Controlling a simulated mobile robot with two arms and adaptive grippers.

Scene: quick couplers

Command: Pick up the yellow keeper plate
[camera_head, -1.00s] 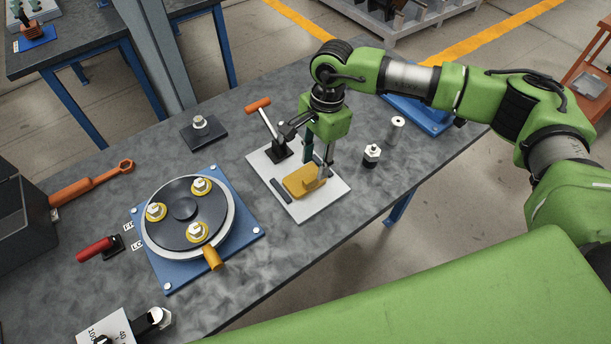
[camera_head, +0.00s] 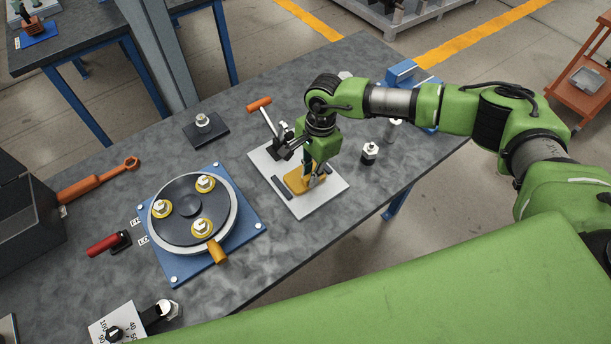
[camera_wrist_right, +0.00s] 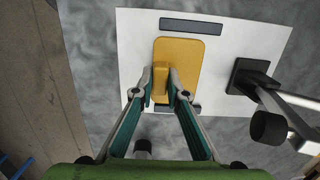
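The yellow keeper plate (camera_head: 297,183) lies flat on a white base plate (camera_head: 315,206) on the bench. It has a raised block on top, seen clearly in the wrist view (camera_wrist_right: 160,81). My right gripper (camera_head: 313,178) is lowered over the plate. In the wrist view my right gripper (camera_wrist_right: 161,88) has one fingertip on each side of the raised block, very close to it. Whether the fingertips touch the block cannot be made out. The plate still lies on the base plate. My left gripper is in neither view.
A toggle clamp with an orange handle (camera_head: 258,104) stands at the base plate's back edge. A dark bar (camera_head: 281,187) lies beside the keeper plate. A round coupler fixture (camera_head: 190,206) on a blue plate is left. A black-and-white fitting (camera_head: 369,153) stands to the right.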

